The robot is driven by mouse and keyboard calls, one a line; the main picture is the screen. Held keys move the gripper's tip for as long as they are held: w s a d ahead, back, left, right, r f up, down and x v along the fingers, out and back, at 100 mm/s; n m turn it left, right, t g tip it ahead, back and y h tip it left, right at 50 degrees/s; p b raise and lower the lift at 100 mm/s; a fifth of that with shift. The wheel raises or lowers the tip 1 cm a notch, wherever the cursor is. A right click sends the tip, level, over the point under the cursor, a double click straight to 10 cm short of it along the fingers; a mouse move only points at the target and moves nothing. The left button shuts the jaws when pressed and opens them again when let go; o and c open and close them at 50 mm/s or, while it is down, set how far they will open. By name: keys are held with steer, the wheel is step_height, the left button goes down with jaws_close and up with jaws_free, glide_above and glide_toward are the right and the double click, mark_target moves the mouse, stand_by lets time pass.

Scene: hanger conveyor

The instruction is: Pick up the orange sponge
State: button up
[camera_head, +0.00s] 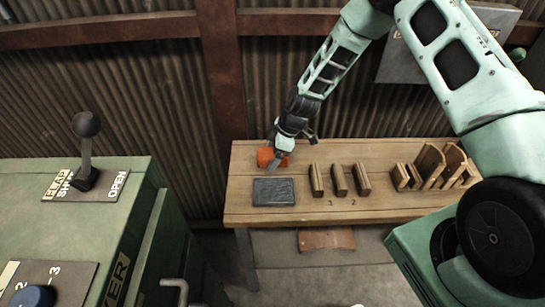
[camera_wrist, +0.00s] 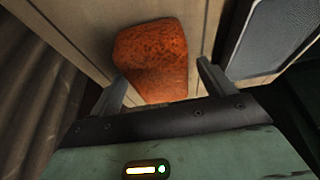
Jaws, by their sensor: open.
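The orange sponge (camera_head: 264,157) lies on the wooden table (camera_head: 300,213) near its left back part. It also shows in the wrist view (camera_wrist: 153,62), a rough orange block in the upper middle. My gripper (camera_head: 279,161) is right at the sponge, partly covering it in the head view. In the wrist view my gripper (camera_wrist: 160,80) is open, with one finger on each side of the sponge's near end. A gap shows between the right finger and the sponge; I cannot tell whether the left finger touches it.
A dark grey slab (camera_head: 274,192) lies just in front of the sponge and shows at the right in the wrist view (camera_wrist: 268,38). Upright wooden slats (camera_head: 339,180) and a wooden rack (camera_head: 432,168) stand to the right. A corrugated wall (camera_head: 290,85) is behind. A green lever console (camera_head: 60,215) stands at left.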

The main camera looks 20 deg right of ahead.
steer(key=shift+f+b, duration=0.25)
steer(key=shift+b, duration=0.1)
stand_by(0.4)
steer(key=c, duration=1.1)
